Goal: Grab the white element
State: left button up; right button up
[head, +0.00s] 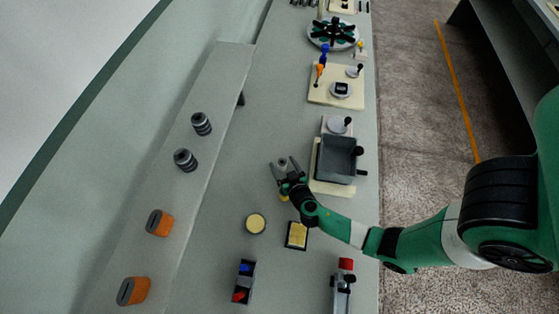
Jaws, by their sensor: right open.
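My right gripper (284,170) reaches in from the right over the middle of the grey table. Its two dark fingers are spread apart, pointing toward the back of the table. A small round greyish piece (283,161) with a dark centre shows between or just beyond the fingertips. I cannot tell whether they touch it. I cannot tell for sure which thing is the white element. My left gripper is not in view.
A grey open box (338,160) on a cream base stands right of the gripper. A yellow-topped round piece (255,223) and a yellow square pad (297,235) lie in front. Orange blocks (159,223) and dark cylinders (186,160) stand on the left ledge. The table left of the gripper is clear.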

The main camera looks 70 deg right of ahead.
aim_at(284, 166)
jog(key=shift+s+a, duration=0.1)
jog(key=shift+c, duration=0.7)
grip_shut()
notch_tip(284, 166, up, 9)
jog(key=p, duration=0.4)
jog(key=shift+r, duration=0.5)
